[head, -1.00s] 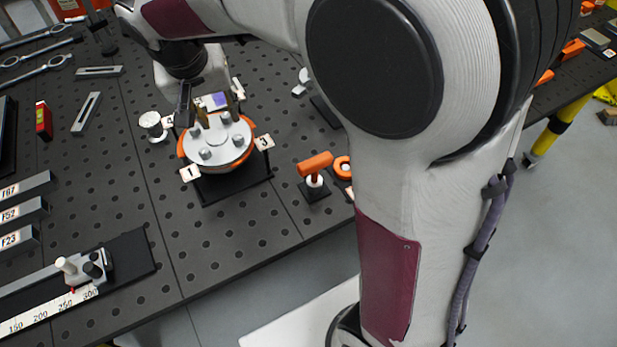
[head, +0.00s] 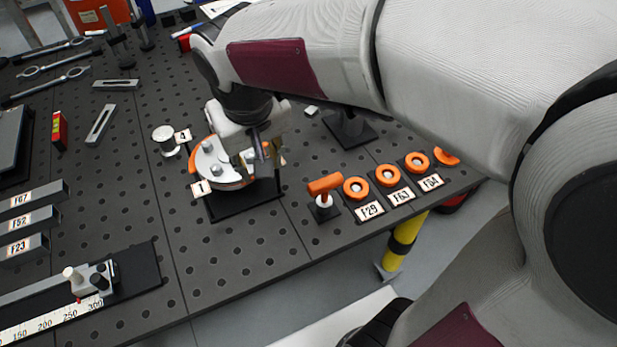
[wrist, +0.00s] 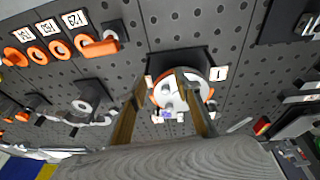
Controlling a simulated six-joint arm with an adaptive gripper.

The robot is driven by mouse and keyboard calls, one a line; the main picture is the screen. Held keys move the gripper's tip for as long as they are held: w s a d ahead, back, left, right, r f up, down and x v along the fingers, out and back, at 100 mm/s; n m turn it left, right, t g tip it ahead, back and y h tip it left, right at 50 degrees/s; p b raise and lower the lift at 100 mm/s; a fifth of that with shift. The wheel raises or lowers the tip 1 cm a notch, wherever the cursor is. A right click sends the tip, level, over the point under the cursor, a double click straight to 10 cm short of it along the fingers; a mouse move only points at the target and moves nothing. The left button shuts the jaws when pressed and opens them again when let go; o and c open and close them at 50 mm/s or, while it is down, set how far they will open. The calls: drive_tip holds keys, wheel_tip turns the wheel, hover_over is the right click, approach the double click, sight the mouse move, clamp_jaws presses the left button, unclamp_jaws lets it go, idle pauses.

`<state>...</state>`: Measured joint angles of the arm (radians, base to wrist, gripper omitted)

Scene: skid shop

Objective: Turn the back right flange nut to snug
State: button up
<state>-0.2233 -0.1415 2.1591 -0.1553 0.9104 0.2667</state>
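The round silver flange (head: 207,172) with an orange rim sits on a black stand. In the head view, several nuts stand on its left part, and my gripper (head: 258,158) covers its right part, hiding the back right nut. In the wrist view, the flange (wrist: 192,83) lies beyond my two brown fingers. My gripper (wrist: 161,80) is open, with a gap between the fingertips and a nut (wrist: 168,86) showing in the gap. I cannot tell whether the fingers touch it, or which nut it is. Label 1 (head: 202,188) stands at the flange's front left.
A silver knob-like part (head: 163,135) stands left of the flange by label 4 (head: 183,136). An orange-handled tool (head: 325,185) and orange rings (head: 356,188) line the front right edge. The perforated table (head: 225,245) is bare in front of the flange.

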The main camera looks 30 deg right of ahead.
drive_tip(key=s+d+r+t, duration=0.1)
drive_tip(key=s+d, duration=0.1)
drive_tip(key=s, duration=0.4)
drive_tip(key=s+d+r+t, duration=0.1)
drive_tip(key=s+d, duration=0.1)
drive_tip(key=s, duration=0.5)
drive_tip(key=shift+s+d+r+t+y, duration=0.2)
drive_tip(key=shift+r+t+y, duration=0.1)
drive_tip(key=shift+t+y, duration=0.1)
idle(0.7)
drive_tip(key=shift+r, duration=0.1)
idle(0.3)
drive_tip(key=shift+d+r, duration=0.1)
drive_tip(key=shift+d, duration=0.1)
